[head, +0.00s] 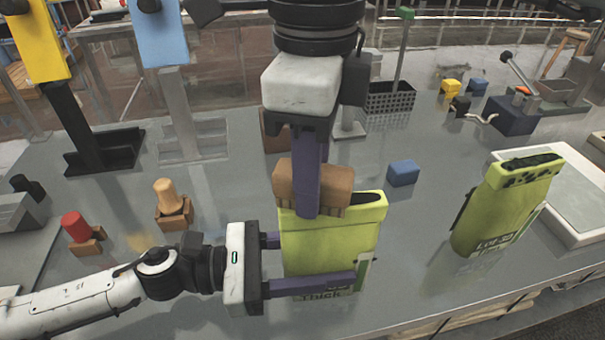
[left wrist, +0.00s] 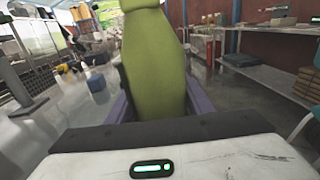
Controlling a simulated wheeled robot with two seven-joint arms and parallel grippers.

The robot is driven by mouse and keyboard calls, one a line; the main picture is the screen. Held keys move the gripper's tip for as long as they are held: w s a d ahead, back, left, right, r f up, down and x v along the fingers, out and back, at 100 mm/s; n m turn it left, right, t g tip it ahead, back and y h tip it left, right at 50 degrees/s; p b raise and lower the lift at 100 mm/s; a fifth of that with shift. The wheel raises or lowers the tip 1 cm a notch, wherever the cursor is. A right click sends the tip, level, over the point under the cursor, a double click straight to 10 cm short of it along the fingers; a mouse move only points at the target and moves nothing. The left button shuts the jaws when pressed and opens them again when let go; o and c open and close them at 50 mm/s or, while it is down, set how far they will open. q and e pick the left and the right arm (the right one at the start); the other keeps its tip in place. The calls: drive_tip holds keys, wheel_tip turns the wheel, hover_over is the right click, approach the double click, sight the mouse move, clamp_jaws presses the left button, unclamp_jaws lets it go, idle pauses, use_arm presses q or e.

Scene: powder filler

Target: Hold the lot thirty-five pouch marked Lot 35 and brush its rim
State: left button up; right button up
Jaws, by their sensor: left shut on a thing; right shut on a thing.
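A yellow-green pouch (head: 340,235) stands upright at the table's front middle. "Thick" reads low on its label; its lot number is hidden. My left gripper (head: 312,262) is shut on it from the left. The pouch also fills the middle of the left wrist view (left wrist: 155,60), between the purple fingers. My right gripper (head: 308,200) comes down from above and is shut on a brown block-shaped brush (head: 335,186). The brush is at the pouch's rim and covers its left part; I cannot tell whether they touch. A dark opening shows at the rim's right.
A similar pouch (head: 505,205) with dark specks on its rim stands at right; its label starts "Lot 3". Behind it lies a white tray (head: 580,190). A blue block (head: 403,172) is nearby.

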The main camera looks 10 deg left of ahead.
sight(370, 198)
drive_tip(key=shift+d+f, duration=0.15)
drive_tip(key=shift+d, duration=0.15)
drive_tip(key=shift+w+d, duration=0.3)
drive_tip(key=shift+d, duration=0.65)
drive_tip(key=shift+d, duration=0.1)
drive_tip(key=shift+w+d, duration=0.25)
drive_tip(key=shift+d, duration=0.7)
drive_tip(key=shift+d, duration=0.15)
drive_tip(key=shift+w+d, duration=0.25)
drive_tip(key=shift+d, duration=0.7)
